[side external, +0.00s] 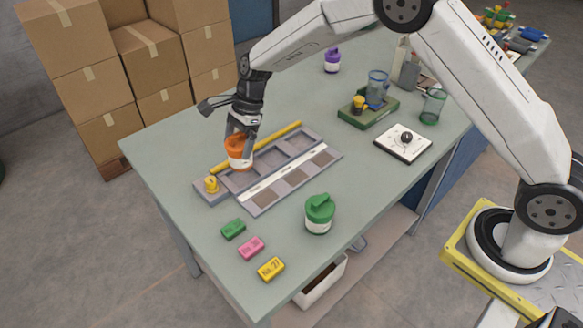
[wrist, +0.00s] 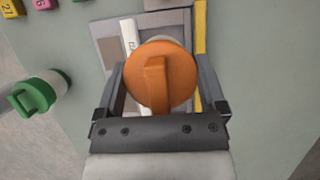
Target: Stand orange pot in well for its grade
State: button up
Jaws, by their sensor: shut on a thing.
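The orange pot (side external: 238,150) has an orange lid and a pale lower body. My gripper (side external: 241,140) is shut on it, with one finger on each side. In the wrist view the orange lid (wrist: 155,75) with its raised bar sits between the fingers of my gripper (wrist: 162,85). The pot is upright at the left part of the grey tray of wells (side external: 290,183). I cannot tell whether its base is inside a well or just above it. The tray has a white labelled strip along its middle and sample squares in front. A yellow bar runs along its back edge.
A small yellow knob piece (side external: 211,184) is at the tray's left end. A green-lidded pot (side external: 319,213) stands in front; a purple one (side external: 332,60) stands behind. Green (side external: 233,229), pink (side external: 251,247) and yellow (side external: 271,268) blocks lie front left. A green scale-like stand (side external: 368,113) is behind right.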

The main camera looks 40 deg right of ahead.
aim_at(236, 135)
jog(key=shift+f, duration=1.6)
jog(key=shift+f, duration=0.7)
dwell(1.5)
jog(key=o, duration=0.9)
jog(key=shift+o, duration=0.2)
jog(key=shift+r, duration=0.1)
jog(key=shift+r, duration=3.9)
jog(key=shift+d, duration=0.1)
